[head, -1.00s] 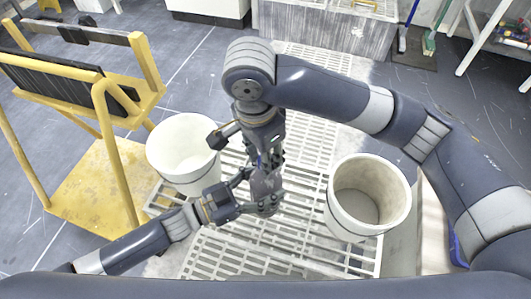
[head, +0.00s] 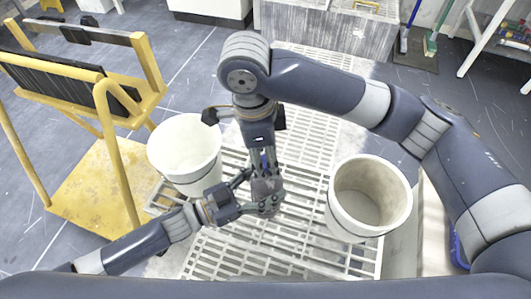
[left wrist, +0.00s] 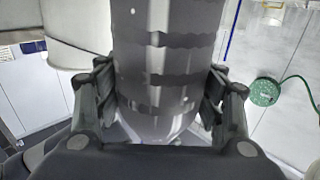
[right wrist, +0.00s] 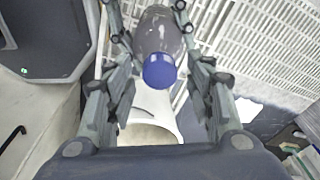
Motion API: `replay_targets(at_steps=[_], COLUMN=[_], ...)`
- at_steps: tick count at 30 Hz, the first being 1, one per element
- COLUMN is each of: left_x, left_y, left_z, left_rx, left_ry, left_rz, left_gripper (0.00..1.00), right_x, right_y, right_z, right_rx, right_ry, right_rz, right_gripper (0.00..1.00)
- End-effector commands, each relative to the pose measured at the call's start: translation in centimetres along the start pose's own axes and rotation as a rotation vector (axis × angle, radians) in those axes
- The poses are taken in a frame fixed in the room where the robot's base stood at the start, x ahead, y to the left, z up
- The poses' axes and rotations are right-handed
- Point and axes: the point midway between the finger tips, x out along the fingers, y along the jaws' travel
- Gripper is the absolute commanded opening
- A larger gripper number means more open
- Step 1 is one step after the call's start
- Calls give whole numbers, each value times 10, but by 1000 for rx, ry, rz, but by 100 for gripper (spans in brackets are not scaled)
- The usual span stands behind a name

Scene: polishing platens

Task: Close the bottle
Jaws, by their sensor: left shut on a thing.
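A grey see-through bottle (head: 267,193) is held roughly upright above the slatted platform, and it fills the middle of the left wrist view (left wrist: 165,60). My left gripper (head: 256,190) comes from the left and is shut around its body. A blue cap (right wrist: 160,71) sits on the bottle's top end in the right wrist view; how tight it is cannot be told. My right gripper (head: 264,163) points down over the bottle from above. Its fingers stand apart on both sides of the cap, with gaps visible in the right wrist view.
A white bucket (head: 170,180) stands left of the bottle and another white bucket (head: 345,217) stands right. Both look empty. The white slatted platform (head: 300,150) lies beneath. A yellow frame (head: 105,150) stands at the left, near my left arm.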

Motion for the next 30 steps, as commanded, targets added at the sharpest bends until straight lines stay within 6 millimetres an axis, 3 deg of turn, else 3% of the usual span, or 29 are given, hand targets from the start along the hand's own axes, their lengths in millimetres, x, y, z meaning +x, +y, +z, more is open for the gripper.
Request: replay_targets(at_steps=[7, 11, 30], left_x=[0, 0, 0], left_y=[0, 0, 0], left_z=[1, 1, 1], left_rx=[-1, -1, -1], left_ry=[-1, -1, -1], left_rz=[0, 0, 0], left_gripper=[0, 0, 0], right_x=[0, -2, -23], right_y=[0, 0, -4], right_z=[0, -1, -5], right_rx=[-22, -126, -1265], right_ry=[0, -3, -32], right_rz=[1, 0, -21], right_gripper=[48, 48, 48])
